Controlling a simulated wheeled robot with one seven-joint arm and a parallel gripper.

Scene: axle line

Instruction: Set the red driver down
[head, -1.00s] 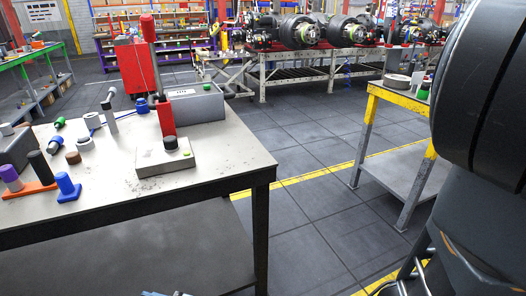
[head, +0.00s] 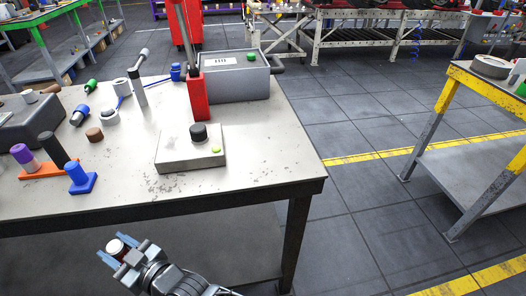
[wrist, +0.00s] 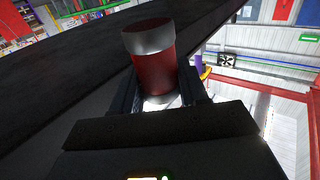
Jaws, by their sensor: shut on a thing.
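My gripper (head: 123,252) is low in front of the work table (head: 250,172), below the height of its top. It is shut on the red driver (head: 116,246), which shows only as a small pale and red end in the head view. In the wrist view the driver (wrist: 152,68) is a dark red cylinder with a grey band at its far end, standing between the jaws. The rest of the driver is hidden by the gripper. The driver is apart from the tabletop.
On the table are a grey box with a black knob (head: 198,131), a red upright block (head: 196,97), a larger grey box (head: 233,78), a blue stand (head: 80,178) and an orange base (head: 45,171). The front right tabletop is bare. A yellow-edged table (head: 459,75) stands right.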

